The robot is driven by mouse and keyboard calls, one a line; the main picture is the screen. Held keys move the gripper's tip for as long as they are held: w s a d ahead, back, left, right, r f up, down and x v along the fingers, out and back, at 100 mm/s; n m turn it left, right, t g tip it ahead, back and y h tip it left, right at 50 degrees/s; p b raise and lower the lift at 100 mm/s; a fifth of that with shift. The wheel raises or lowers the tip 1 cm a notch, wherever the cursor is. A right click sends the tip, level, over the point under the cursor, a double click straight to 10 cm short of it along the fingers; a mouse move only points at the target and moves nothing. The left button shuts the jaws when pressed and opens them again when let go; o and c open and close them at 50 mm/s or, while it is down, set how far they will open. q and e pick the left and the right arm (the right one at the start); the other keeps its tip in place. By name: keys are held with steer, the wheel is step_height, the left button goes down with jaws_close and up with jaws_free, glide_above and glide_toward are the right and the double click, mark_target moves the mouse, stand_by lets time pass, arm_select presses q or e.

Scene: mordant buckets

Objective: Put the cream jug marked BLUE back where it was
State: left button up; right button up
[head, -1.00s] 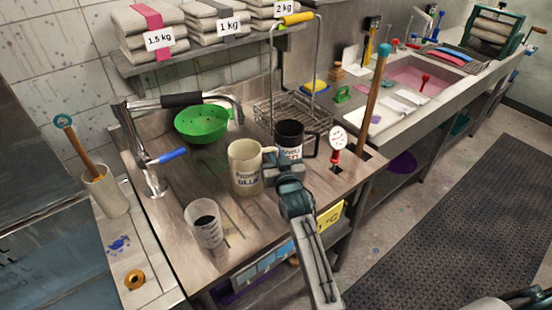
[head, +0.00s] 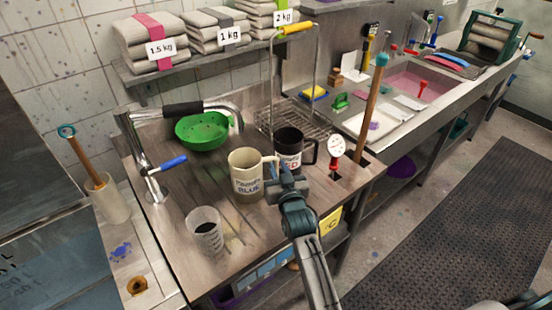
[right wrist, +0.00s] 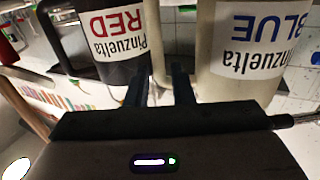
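The cream jug marked BLUE (head: 246,181) stands upright on the metal bench (head: 185,262), its handle on the right. The black jug marked RED (head: 287,148) stands close behind it to the right. My right gripper (head: 285,184) is at the cream jug's handle side. In the right wrist view its two fingers (right wrist: 160,90) are apart, with the cream handle (right wrist: 157,35) in line with the gap and no clear grip on it. That view also shows the BLUE label (right wrist: 258,40) at right and the RED label (right wrist: 115,30) at left. My left gripper is not in view.
A clear cup with dark contents (head: 206,238) stands at the front left. A green colander (head: 202,131) and a tap with a blue lever (head: 165,160) are behind. A wire basket (head: 300,118), a white-headed red tool (head: 336,150) and a wooden pole (head: 374,105) stand to the right.

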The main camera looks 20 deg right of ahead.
steer(key=s+p, duration=0.4)
steer(key=s, duration=0.4)
steer(key=shift+s+a+p, duration=0.2)
steer(key=shift+s+p, duration=0.1)
steer(key=shift+s, duration=0.1)
stand_by(0.9)
